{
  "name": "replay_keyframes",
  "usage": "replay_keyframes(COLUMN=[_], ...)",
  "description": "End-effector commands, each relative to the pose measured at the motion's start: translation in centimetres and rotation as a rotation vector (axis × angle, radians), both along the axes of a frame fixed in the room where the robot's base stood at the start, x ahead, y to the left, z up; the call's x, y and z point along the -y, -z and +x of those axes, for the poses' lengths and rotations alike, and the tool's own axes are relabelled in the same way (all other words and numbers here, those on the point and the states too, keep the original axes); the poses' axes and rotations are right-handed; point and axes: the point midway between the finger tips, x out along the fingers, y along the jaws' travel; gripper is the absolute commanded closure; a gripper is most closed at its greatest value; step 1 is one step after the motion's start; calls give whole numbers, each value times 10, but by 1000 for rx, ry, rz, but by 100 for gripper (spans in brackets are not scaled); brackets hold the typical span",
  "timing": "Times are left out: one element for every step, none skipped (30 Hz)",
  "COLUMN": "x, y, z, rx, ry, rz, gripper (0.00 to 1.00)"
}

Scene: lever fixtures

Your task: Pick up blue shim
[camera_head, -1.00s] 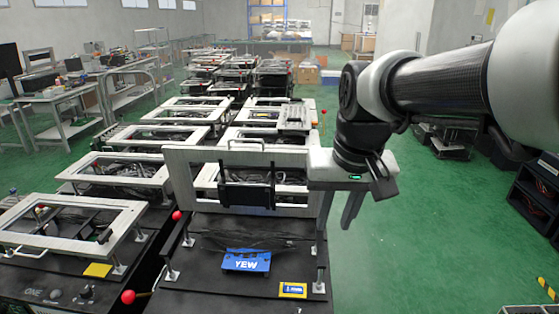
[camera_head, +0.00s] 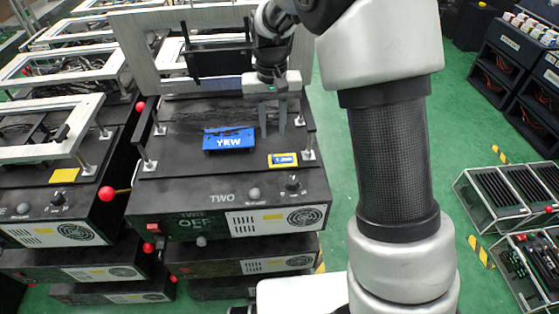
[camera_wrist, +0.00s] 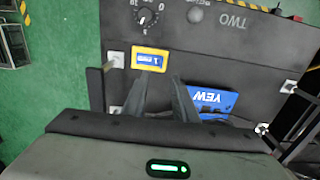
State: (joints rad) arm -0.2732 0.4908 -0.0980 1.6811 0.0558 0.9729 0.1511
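The blue shim (camera_head: 229,140), a flat blue block lettered "YEW", lies on the black top of the fixture marked TWO (camera_head: 222,198). In the wrist view the blue shim (camera_wrist: 211,98) is at the right, partly behind a finger. My gripper (camera_head: 273,134) hangs over the fixture top, to the right of the shim in the head view. Its two fingers point down and are apart, with nothing between them. In the wrist view my gripper (camera_wrist: 159,84) is also open, with its fingertips between the shim and a yellow-edged label (camera_wrist: 149,59).
A raised metal frame (camera_head: 185,50) stands behind the shim. A red-tipped lever (camera_head: 107,194) is at the fixture's left. A knob (camera_head: 292,183) is on the front face. Another fixture (camera_head: 40,150) stands close on the left.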

Motion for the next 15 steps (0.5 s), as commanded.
replay_keyframes(x=[0,0,0,0,0,0,0,0,0,0,0,0,0,-1,-1], y=[13,17,22,25,28,31,32,33,35,36,37,41,44,48,53], z=[-1,-1,-1,0,0,0,0,0,0,-1,-1,-2,-2,-3,-4], rx=[-3,-3,-2,-1,-1,-1,0,0,0,0,0,-1,-2,-3,-3], ry=[0,0,0,0,0,0,0,0,0,0,0,0,0,0,0], rz=[-1,-1,-1,-1,0,0,0,0,0,0,0,0,0,-1,-1], gripper=[74,74,74,74,74,74,74,74,74,74,74,74,74,74,74])
